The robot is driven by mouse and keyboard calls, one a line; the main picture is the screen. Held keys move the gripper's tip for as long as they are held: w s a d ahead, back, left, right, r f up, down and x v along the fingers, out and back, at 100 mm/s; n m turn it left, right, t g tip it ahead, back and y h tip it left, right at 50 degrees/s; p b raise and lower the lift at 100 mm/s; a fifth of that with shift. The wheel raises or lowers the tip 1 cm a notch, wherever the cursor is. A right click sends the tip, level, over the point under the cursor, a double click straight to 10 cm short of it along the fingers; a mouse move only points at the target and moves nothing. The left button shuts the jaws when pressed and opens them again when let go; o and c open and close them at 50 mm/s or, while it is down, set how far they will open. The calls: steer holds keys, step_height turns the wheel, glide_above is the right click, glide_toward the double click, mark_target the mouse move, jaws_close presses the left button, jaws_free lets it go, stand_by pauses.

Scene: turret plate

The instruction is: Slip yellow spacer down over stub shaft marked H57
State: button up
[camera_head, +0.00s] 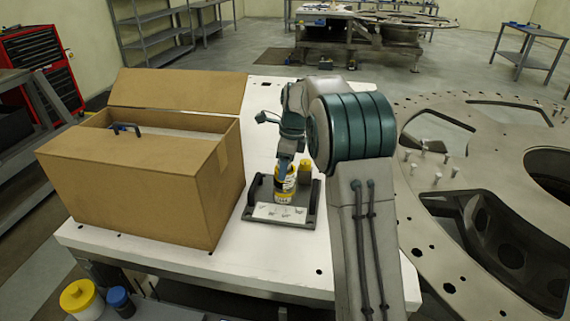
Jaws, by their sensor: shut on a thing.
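My gripper (285,166) points down over a grey tray on the white table, its fingers at the top of a yellow-and-white labelled cylinder (285,190). It looks shut on that cylinder; the contact is small and partly hidden. The cylinder is upright over the tray; I cannot tell whether its base touches. A smaller yellow piece (305,173) stands just behind it to the right. I cannot tell which of the two is the spacer. Several short pale stubs (437,179) stand on the big turret plate (425,215) at right. No H57 mark is readable.
The grey tray (311,213) has dark side handles and white labels at its front. An open cardboard box (140,190) stands at left on the white table (215,268). My arm fills the space between tray and plate. The plate has large cutouts.

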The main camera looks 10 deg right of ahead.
stand_by(0.3)
steer(key=o, duration=1.1)
steer(key=shift+r, duration=0.1)
step_height(320, 180, up, 14)
steer(key=d, duration=0.2)
steer(key=shift+s+f+b, duration=0.25)
steer(key=shift+s+b, duration=0.1)
steer(key=shift+s, duration=0.05)
steer(key=s+a+n+t, duration=0.1)
steer(key=s+a+n, duration=0.1)
steer(key=s+n, duration=1.2)
steer(key=s+f+n+t, duration=0.1)
steer(key=s+f+n, duration=0.3)
steer(key=s, duration=0.6)
steer(key=s+f+n+t+h, duration=0.1)
steer(key=s+f+n, duration=0.3)
steer(key=s, duration=0.6)
steer(key=shift+f+n+h, duration=0.3)
steer(key=shift+f+n, duration=0.1)
steer(key=shift+f, duration=0.35)
